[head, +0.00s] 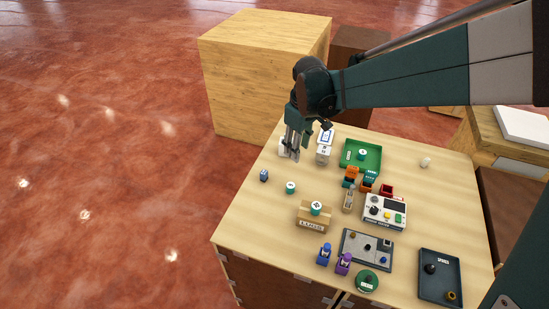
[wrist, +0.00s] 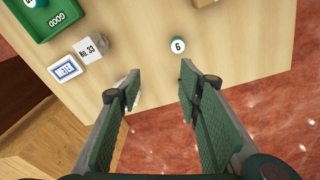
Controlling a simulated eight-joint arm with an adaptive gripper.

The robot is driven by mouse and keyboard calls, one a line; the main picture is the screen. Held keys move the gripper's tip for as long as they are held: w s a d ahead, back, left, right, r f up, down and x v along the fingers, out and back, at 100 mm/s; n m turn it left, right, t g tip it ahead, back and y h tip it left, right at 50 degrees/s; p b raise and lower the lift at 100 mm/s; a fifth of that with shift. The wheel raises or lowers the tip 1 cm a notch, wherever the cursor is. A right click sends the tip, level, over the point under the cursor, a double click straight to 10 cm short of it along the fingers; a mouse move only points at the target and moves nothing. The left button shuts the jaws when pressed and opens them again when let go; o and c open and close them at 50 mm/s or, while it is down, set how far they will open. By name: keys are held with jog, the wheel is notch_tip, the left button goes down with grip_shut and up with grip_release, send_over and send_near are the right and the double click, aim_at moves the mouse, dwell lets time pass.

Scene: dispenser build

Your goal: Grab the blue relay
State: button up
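A small dark blue block (head: 264,175) lies near the table's left edge in the head view. A larger blue piece (head: 325,254) stands at the front edge beside a purple piece (head: 343,263). I cannot tell for certain which blue one is the relay. My gripper (head: 291,156) hangs over the table's far left corner, above and behind the small blue block. In the wrist view my gripper (wrist: 158,82) has its fingers apart with nothing held between them. A white object (wrist: 133,88) shows partly behind the left finger. No blue block is clearly visible in the wrist view.
A green-and-white disc marked 6 (wrist: 177,45) lies on the table (wrist: 235,60). A green tray (head: 375,163), a small cardboard box (head: 313,219), a white meter device (head: 386,212), a grey board (head: 350,262) and a dark tray (head: 440,292) stand to the right.

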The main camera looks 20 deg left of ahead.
aim_at(264, 172)
jog(key=a+f+n, duration=0.1)
jog(key=a+f, duration=0.2)
jog(key=a, duration=0.1)
jog(key=a+f+n, duration=0.1)
jog(key=a+f, duration=0.3)
jog(key=a+f+n+g, duration=0.1)
jog(key=a+f, duration=0.2)
jog(key=a, duration=0.1)
jog(key=shift+s+a+f+h, duration=0.15)
jog(key=shift+s+a+h, duration=0.1)
jog(key=shift+a+h, duration=0.15)
jog(key=shift+f, duration=1.3)
jog(key=shift+f, duration=0.1)
jog(key=shift+s+a+f+p, duration=0.1)
jog(key=shift+f+p, duration=0.15)
jog(key=shift+f, duration=1)
jog(key=shift+s+a+f+p, duration=0.1)
jog(key=shift+f+p, duration=0.1)
jog(key=shift+f, duration=1.05)
jog(key=c, duration=0.9)
